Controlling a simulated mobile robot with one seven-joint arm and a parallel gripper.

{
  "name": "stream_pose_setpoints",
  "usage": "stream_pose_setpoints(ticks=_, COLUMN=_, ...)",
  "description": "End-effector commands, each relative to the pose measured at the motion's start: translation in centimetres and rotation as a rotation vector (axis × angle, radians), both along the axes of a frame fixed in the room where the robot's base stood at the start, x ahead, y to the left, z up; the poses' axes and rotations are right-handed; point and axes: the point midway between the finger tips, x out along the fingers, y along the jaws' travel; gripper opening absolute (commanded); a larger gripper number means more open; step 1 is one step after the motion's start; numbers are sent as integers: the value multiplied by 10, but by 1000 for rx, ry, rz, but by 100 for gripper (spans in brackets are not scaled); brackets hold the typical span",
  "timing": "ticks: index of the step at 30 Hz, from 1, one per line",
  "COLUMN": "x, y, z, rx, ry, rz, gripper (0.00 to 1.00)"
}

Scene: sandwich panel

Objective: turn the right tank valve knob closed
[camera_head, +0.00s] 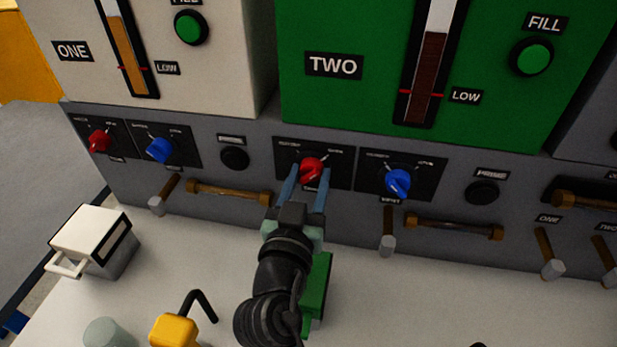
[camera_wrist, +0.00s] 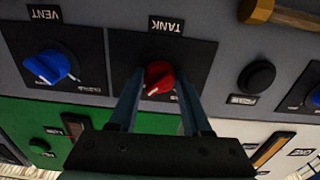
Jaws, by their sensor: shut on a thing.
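The right tank valve knob (camera_head: 312,169) is red and sits on a black plate on the grey panel below the green tank marked TWO. It also shows in the wrist view (camera_wrist: 159,76), which is upside down, beside a TANK label. Its white mark points to the lower left in that view. My gripper (camera_head: 306,184) reaches up to the panel with one blue finger on each side of the knob, shut on it. In the wrist view the fingers flank the knob, and its front face stays visible between them.
A blue knob (camera_head: 398,182) sits right of the red one, a black button (camera_head: 234,158) to the left. Another red knob (camera_head: 100,140) and blue knob (camera_head: 160,149) are further left. Brass handles (camera_head: 453,227) stick out below. A white box (camera_head: 92,240) stands on the counter.

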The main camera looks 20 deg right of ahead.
Motion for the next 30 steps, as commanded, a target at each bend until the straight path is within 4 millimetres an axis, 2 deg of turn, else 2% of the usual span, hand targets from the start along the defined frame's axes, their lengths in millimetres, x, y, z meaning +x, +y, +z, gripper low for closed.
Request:
stream_pose_setpoints(ticks=8, x=0, y=0, z=0, rx=-126, ry=88, rz=1, gripper=0)
stream_pose_setpoints(ticks=30, x=-1, y=-1, z=2, rx=-704, ry=478, rz=2, gripper=0)
